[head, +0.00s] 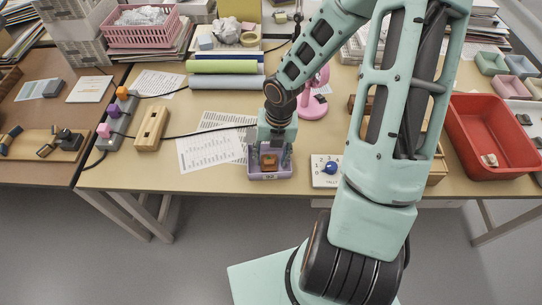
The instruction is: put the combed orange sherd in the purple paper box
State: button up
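The purple paper box (270,176) stands near the front edge of the table, with a small label on its front wall. My gripper (270,158) points down over the box, its fingers on the left and right sides. The orange sherd (269,161) shows between the fingers, within the outline of the box. The combing on it is too small to make out. I cannot tell whether the fingers touch the sherd, or whether it rests on the box floor.
A white card with a blue knob (328,169) lies right of the box. Printed sheets (203,153) lie to the left, with a wooden block (151,128) beyond. A red tray (495,140) is at the right. My arm hides part of the table's middle right.

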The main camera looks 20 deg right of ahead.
aim_at(275, 163)
notch_tip(275, 163, up, 12)
jog(key=d+p, duration=0.1)
jog(key=p, duration=0.4)
jog(key=shift+s+r+p, duration=0.15)
jog(key=shift+s+p, duration=0.05)
jog(key=shift+p, duration=0.1)
jog(key=shift+d, duration=0.1)
